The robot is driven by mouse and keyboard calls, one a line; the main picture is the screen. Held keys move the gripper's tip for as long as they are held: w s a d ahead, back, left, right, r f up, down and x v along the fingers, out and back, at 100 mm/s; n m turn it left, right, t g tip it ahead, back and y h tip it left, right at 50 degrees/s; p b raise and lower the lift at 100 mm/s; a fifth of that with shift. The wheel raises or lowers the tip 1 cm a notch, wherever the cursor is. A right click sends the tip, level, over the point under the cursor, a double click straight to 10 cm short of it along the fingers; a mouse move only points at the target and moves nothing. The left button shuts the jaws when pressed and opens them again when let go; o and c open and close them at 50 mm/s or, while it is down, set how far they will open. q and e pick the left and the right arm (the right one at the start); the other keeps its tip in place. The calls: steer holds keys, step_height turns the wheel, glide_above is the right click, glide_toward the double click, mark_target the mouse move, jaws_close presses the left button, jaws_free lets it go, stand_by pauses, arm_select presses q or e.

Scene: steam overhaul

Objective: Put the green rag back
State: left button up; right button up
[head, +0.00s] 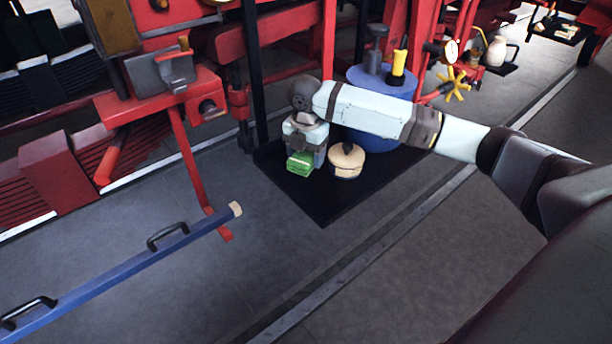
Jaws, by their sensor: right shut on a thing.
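The green rag (301,162) is a small folded green block at the lower end of my right gripper (304,155). It is over the left part of a black mat (325,205) on the floor. My right gripper is shut on the rag, and its fingers are mostly hidden by the wrist. I cannot tell whether the rag touches the mat. My left gripper does not show.
A round cream tin (346,163) stands on the mat just right of the rag. Behind my forearm is a blue drum (380,85) with a yellow-capped item (399,62). Red machinery (270,45) stands behind. A blue bar (110,282) with black handles is at lower left.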

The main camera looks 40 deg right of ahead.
mark_target(306, 183)
step_height(306, 183, down, 7)
stand_by(0.4)
steer(key=shift+f, duration=0.1)
steer(key=o, duration=0.9)
steer(key=shift+c, duration=0.2)
step_height(306, 183, up, 12)
steer(key=shift+r, duration=0.1)
